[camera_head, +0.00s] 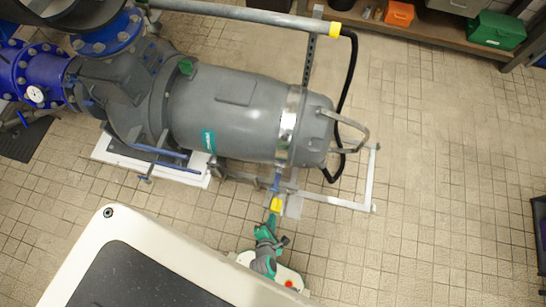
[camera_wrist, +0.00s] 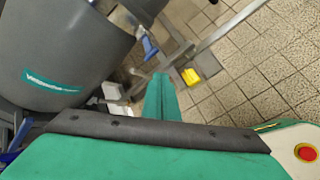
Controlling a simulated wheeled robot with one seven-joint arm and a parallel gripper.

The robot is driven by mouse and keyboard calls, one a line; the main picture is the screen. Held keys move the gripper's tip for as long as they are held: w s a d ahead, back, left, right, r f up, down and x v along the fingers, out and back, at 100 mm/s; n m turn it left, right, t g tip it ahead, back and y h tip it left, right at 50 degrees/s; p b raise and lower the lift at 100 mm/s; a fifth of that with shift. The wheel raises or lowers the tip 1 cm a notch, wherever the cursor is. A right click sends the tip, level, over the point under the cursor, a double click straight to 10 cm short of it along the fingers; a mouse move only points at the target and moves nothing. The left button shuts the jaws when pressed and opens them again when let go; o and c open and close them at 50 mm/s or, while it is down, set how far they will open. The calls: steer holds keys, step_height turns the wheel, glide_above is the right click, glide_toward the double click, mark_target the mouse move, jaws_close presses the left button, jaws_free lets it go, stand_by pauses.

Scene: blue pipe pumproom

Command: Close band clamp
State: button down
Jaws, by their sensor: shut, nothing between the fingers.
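A shiny metal band clamp (camera_head: 289,122) is wrapped around the grey motor housing (camera_head: 222,112), near its right end. A small blue lever (camera_head: 277,182) sticks out at the band's lower side. The blue lever (camera_wrist: 150,46) also shows in the wrist view, standing out from the housing; whether the clamp is fully latched cannot be told. My gripper (camera_head: 270,219) is below the lever in the head view, apart from it. In the wrist view my green gripper fingers (camera_wrist: 161,76) are shut and empty, just below the lever.
A yellow cap (camera_head: 276,204) on the frame sits close to my gripper; it also shows in the wrist view (camera_wrist: 190,76). A metal frame rail (camera_head: 335,200) runs under the motor. A black hose (camera_head: 348,80) curves at the right.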

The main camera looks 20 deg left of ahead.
mark_target(276, 183)
steer(key=w+a+f+n+g+h, duration=0.1)
steer(key=w+a+f+n, duration=0.1)
steer(key=w+f+n, duration=0.45)
steer(key=w+a+f+n, duration=0.3)
steer(key=f, duration=0.6)
steer(key=shift+w+r, duration=0.55)
steer(key=shift+r, duration=0.3)
steer(key=shift+w+r, duration=0.5)
steer(key=shift+r, duration=0.35)
